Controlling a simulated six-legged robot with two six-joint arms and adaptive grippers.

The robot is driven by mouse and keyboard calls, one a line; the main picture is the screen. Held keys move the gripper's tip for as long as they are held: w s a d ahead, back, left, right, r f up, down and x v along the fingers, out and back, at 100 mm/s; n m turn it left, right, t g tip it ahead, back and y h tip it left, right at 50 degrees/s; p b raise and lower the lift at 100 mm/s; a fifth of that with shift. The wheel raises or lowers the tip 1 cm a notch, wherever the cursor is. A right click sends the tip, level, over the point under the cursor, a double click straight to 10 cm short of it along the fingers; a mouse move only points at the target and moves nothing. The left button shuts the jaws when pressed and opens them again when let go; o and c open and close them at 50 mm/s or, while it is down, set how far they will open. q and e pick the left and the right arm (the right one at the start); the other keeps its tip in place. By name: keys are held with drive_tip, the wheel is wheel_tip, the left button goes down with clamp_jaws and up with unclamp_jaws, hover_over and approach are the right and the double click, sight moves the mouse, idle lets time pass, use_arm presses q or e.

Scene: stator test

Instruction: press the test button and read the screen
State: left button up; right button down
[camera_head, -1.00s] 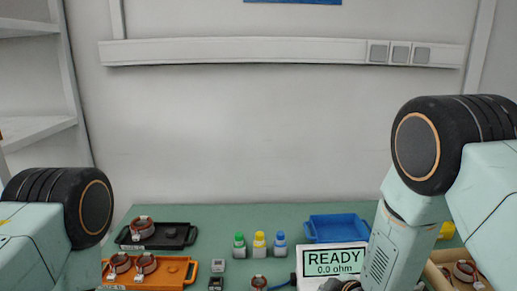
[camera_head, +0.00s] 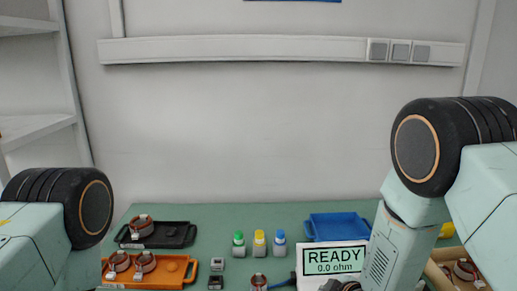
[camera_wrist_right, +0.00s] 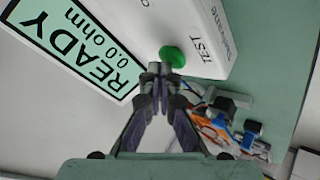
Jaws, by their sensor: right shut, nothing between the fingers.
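The tester is a white box (camera_head: 309,254) at the front of the table, left of my right arm in the head view. Its screen (camera_head: 332,262) reads READY and 0.0 ohm. In the right wrist view the screen (camera_wrist_right: 75,40) shows the same words, tilted. The green test button (camera_wrist_right: 172,56) lies beside the TEST label. My right gripper (camera_wrist_right: 155,70) is shut and empty, its fingertips just below the button in that view; I cannot tell whether they touch it. My left arm shows at the left of the head view, but its gripper is out of view.
An orange tray (camera_head: 176,284) and a black tray (camera_head: 180,235) with copper-wound parts are at the left. A blue tray (camera_head: 340,226) is behind the tester. Wires and connectors (camera_wrist_right: 225,120) lie beside the tester. The table's back middle is clear.

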idle(0.4)
drive_tip(key=shift+r+p, duration=0.4)
drive_tip(key=shift+r, duration=0.2)
drive_tip(key=shift+r+p, duration=0.6)
wheel_tip(320, 180, up, 5)
drive_tip(key=p, duration=0.3)
drive_tip(key=shift+f+p, duration=0.15)
drive_tip(key=shift+p, duration=0.2)
